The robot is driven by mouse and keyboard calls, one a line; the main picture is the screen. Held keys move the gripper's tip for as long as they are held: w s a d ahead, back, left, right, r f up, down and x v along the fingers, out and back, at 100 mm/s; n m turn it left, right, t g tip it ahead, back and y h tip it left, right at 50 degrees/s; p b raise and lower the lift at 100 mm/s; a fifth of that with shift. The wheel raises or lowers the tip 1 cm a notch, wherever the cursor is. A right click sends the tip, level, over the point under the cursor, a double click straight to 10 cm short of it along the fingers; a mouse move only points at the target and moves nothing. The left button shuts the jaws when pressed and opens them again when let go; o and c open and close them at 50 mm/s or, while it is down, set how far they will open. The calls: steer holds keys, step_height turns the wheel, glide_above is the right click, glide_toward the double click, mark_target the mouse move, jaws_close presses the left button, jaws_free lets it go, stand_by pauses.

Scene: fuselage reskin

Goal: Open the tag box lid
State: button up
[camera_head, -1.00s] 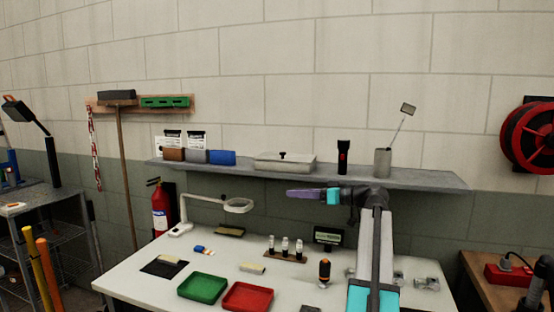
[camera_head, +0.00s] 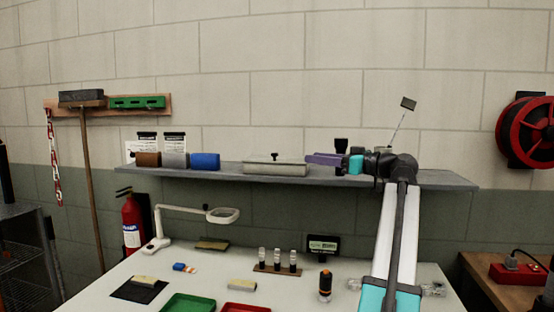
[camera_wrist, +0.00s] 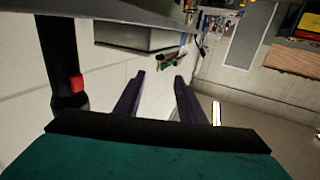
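The tag box appears to be the long, low grey box (camera_head: 268,169) on the wall shelf, with a small dark knob on top. Its lid looks shut. It seems to show in the wrist view as a grey box (camera_wrist: 135,40) near the top, turned over in that picture. My gripper (camera_head: 310,159) is just right of the box at about lid height, its purple fingers pointing left. In the wrist view my gripper (camera_wrist: 160,75) has two spread fingers with nothing between them. A gap to the box shows, but its size is unclear.
A black flashlight (camera_head: 341,146) stands on the shelf (camera_head: 450,181), partly hidden behind my gripper; its red button (camera_wrist: 77,83) shows close in the wrist view. A blue box (camera_head: 205,161) stands left of the tag box. The workbench below holds trays, a magnifier lamp and bottles.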

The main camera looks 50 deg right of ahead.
mark_target(282, 161)
steer(key=shift+w, duration=0.2)
stand_by(0.4)
steer(key=w, duration=0.4)
steer(key=w+a, duration=0.1)
steer(key=w, duration=0.4)
steer(key=w+a+p, duration=0.1)
steer(key=w, duration=0.3)
steer(key=shift+w+a, duration=0.15)
jaws_close()
